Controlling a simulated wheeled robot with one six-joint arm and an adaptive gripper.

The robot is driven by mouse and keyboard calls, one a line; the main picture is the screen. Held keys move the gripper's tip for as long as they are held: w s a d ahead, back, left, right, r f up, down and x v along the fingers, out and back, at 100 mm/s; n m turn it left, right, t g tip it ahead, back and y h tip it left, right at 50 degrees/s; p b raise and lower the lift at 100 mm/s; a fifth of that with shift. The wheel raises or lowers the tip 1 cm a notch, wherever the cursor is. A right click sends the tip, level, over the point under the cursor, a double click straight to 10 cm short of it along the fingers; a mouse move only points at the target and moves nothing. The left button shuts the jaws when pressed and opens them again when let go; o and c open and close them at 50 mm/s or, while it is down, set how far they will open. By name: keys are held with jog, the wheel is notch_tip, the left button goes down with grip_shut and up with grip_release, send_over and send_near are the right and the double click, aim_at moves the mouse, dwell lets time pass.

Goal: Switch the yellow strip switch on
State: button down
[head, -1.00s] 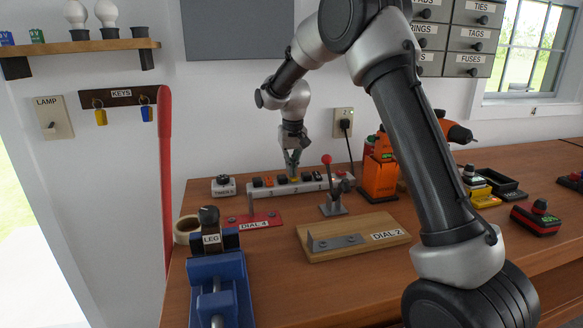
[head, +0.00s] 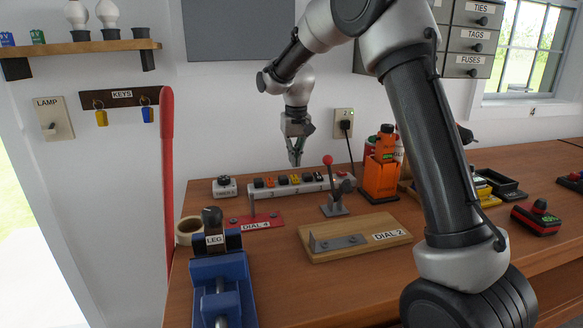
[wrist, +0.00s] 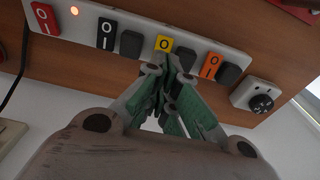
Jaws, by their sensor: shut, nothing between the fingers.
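The white power strip (head: 328,186) lies along the back of the workbench. Its yellow switch (head: 295,179) sits mid-strip, between dark blocks. In the wrist view the yellow switch (wrist: 164,43) shows just beyond my fingertips, its lower edge close to them. I cannot tell which way its rocker is tilted. My gripper (head: 296,163) is shut and empty, pointing down just above the strip, apparently clear of it. In the wrist view my gripper's green-padded fingers (wrist: 167,72) come together below the yellow switch and partly cover the neighbouring dark block (wrist: 187,61).
Beside the yellow switch are an orange switch (wrist: 211,65) and a black switch (wrist: 107,33). A red switch (wrist: 43,18) is near a lit lamp (wrist: 74,11). A timer dial (head: 224,187) and a red-knobbed lever (head: 329,176) stand close to the strip.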

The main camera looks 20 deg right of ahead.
notch_tip(320, 180, up, 9)
jog(key=s, duration=0.2)
jog(key=shift+r, duration=0.2)
jog(key=shift+w+r+t, duration=0.1)
jog(key=shift+w+t, duration=0.4)
jog(key=shift+t, duration=0.1)
send_near(295, 180)
jog(key=w+f, duration=0.2)
jog(key=f, duration=0.1)
jog(key=w+f, duration=0.3)
jog(key=shift+w+d+f, duration=0.1)
